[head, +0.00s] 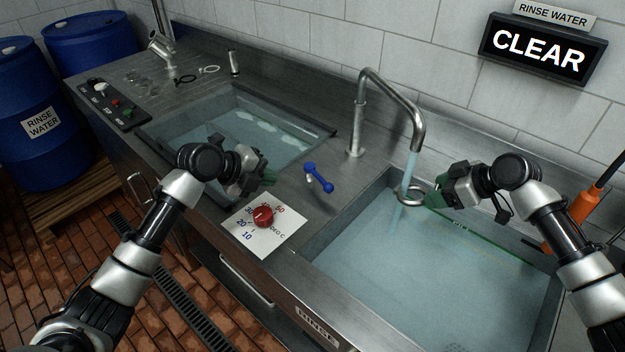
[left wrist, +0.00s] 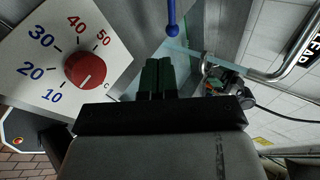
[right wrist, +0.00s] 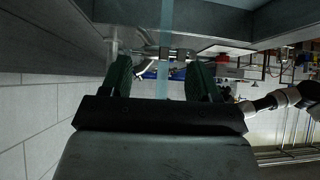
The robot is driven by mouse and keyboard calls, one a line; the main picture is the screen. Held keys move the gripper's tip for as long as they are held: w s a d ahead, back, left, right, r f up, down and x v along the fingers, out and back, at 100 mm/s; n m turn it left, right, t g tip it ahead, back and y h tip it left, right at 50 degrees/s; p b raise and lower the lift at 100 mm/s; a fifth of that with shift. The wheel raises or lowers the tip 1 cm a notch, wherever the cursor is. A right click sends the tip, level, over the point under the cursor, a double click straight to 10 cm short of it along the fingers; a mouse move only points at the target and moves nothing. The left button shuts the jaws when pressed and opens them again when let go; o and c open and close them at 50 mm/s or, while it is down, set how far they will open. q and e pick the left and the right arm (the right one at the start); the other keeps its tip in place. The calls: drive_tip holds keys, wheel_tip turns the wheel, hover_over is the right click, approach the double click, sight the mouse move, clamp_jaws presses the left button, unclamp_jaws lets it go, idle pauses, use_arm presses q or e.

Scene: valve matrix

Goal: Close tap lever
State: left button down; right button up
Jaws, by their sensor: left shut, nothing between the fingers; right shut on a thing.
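The blue tap lever (head: 318,178) stands on the steel strip between the two basins. In the left wrist view the blue lever (left wrist: 172,18) shows at the top, ahead of my fingers. My left gripper (head: 268,178) is shut and empty, left of the lever and apart from it. The curved steel tap (head: 388,85) runs, and a water stream (head: 411,166) falls from its spout. My right gripper (head: 432,199) is shut on a grey metal ring (head: 407,197) at the stream, over the right basin. In the right wrist view its fingers (right wrist: 160,80) stand apart with the stream between them.
A white dial card (head: 278,240) with a red knob (head: 264,215) lies on the front ledge. The right basin (head: 400,270) and left basin (head: 235,140) hold water. A switch panel (head: 108,105) and loose parts lie at the far left. A wall sign (head: 540,50) reads CLEAR.

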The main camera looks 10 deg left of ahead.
sight(322, 180)
use_arm(q)
drive_tip(key=x, duration=0.9)
drive_tip(key=shift+w+d+f, duration=0.15)
drive_tip(key=shift+d+f, duration=0.05)
drive_tip(key=shift+d, duration=0.1)
use_arm(e)
drive_tip(key=shift+w, duration=0.1)
use_arm(q)
drive_tip(key=shift+w+d+f, duration=0.25)
drive_tip(key=shift+w+d, duration=0.35)
drive_tip(key=shift+d, duration=0.15)
drive_tip(key=shift+w+d+f, duration=0.2)
drive_tip(key=shift+w+d, duration=0.45)
drive_tip(key=shift+d, duration=0.05)
drive_tip(key=shift+d, duration=0.1)
drive_tip(key=shift+w+d+n+t+y, duration=0.2)
drive_tip(key=shift+d+n+t+y, duration=0.4)
drive_tip(key=shift+n, duration=0.4)
drive_tip(key=shift+w+d+n, duration=0.2)
drive_tip(key=shift+d+n, duration=0.1)
drive_tip(key=shift+d, duration=0.05)
